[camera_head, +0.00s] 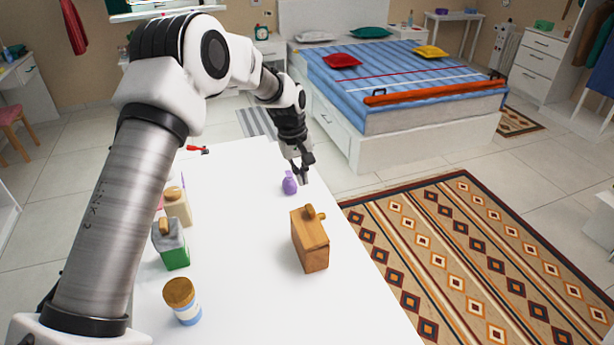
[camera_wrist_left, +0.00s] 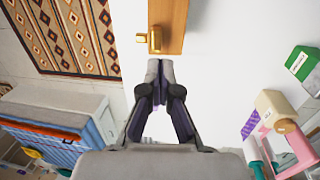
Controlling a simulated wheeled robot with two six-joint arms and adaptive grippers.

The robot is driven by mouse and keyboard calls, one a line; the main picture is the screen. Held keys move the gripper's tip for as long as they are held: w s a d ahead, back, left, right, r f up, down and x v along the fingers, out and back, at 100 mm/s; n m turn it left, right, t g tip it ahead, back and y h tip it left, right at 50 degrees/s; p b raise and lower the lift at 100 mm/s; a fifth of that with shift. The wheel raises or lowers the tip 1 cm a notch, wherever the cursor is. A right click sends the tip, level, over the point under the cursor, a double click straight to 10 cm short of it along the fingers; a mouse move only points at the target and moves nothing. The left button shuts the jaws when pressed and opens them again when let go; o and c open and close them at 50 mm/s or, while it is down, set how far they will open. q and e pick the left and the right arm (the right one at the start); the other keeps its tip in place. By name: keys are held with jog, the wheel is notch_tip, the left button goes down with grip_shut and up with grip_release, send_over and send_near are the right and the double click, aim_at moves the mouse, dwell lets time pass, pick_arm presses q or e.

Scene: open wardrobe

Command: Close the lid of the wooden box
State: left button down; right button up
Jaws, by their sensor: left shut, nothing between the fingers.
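The wooden box (camera_head: 312,250) stands on the white table, right of the middle in the head view. A small knob (camera_head: 315,213) sticks out near its top. In the wrist view only part of the wooden box (camera_wrist_left: 172,12) shows at the top edge, with a brass-coloured knob (camera_wrist_left: 155,40). I cannot tell how far the lid is open. My left gripper (camera_head: 304,178) is shut and empty, beyond the box on its far side and apart from it. In the wrist view its fingertips (camera_wrist_left: 160,68) point toward the knob. My right gripper is not in view.
A green box (camera_head: 171,246), a beige container (camera_head: 177,206) and a wooden-capped jar (camera_head: 182,300) stand along the left of the white table (camera_head: 245,270). The table's middle is clear. A bed stands behind.

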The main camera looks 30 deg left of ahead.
pick_arm(q)
notch_tip(320, 180, up, 2)
jog(key=w+a, duration=0.2)
jog(key=p, duration=0.3)
send_over(311, 207)
jog(key=a, duration=0.1)
jog(key=shift+t, duration=0.3)
jog(key=f, duration=0.6)
jog(key=shift+s+f, duration=0.3)
jog(key=shift+f, duration=0.1)
jog(key=f+p, duration=0.1)
jog(key=f, duration=0.1)
jog(key=d+f+p, duration=0.1)
jog(key=f, duration=0.1)
jog(key=shift+f, duration=0.35)
jog(key=shift+w+a+f, duration=0.1)
jog(key=shift+w+f, duration=0.2)
jog(key=shift+f, duration=0.15)
jog(key=b, duration=0.1)
jog(key=d+f+b, duration=0.1)
jog(key=b, duration=0.1)
jog(key=shift+w+f, duration=0.15)
jog(key=shift+w, duration=0.1)
jog(key=shift+w+d+f, duration=0.1)
jog(key=shift+w, duration=0.1)
jog(key=shift+r, duration=0.2)
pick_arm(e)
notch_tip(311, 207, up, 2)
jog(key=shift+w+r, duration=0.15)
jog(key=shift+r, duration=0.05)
